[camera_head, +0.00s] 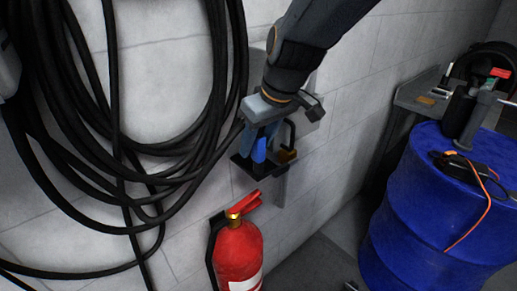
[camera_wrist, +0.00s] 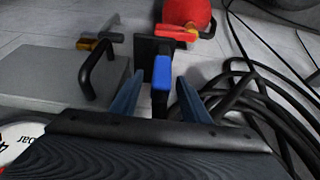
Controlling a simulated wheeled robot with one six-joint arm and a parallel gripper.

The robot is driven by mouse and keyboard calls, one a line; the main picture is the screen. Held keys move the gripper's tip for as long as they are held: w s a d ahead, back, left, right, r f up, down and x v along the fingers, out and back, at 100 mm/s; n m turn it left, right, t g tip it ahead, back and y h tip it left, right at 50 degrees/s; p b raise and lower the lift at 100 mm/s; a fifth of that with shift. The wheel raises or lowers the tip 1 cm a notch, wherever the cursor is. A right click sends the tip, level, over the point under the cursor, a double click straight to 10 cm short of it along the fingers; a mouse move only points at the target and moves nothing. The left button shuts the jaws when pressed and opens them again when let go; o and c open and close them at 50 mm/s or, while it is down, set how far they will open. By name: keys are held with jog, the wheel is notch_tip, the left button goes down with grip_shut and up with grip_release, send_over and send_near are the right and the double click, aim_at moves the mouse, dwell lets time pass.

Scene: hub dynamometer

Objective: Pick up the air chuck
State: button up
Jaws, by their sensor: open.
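A bright blue piece on a dark stem, which looks like the air chuck (camera_head: 259,150), stands upright at a black wall holder (camera_head: 243,165). In the wrist view the blue piece (camera_wrist: 161,73) shows between the two blue-grey fingers of my gripper (camera_wrist: 158,98). My gripper (camera_head: 258,141) points down at it, with a finger on each side. The fingers are open, and I see a gap beside the piece. The lower part of the piece is partly hidden, and I cannot tell whether a finger touches it.
A black handle (camera_wrist: 96,66) stands close beside my fingers. A red fire extinguisher (camera_head: 238,252) is below the holder. Coiled black hose (camera_head: 125,185) hangs at the left. A blue drum (camera_head: 430,215) with tools on top stands at the right.

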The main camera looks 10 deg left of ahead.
jog(key=shift+x, duration=1.3)
grip_shut()
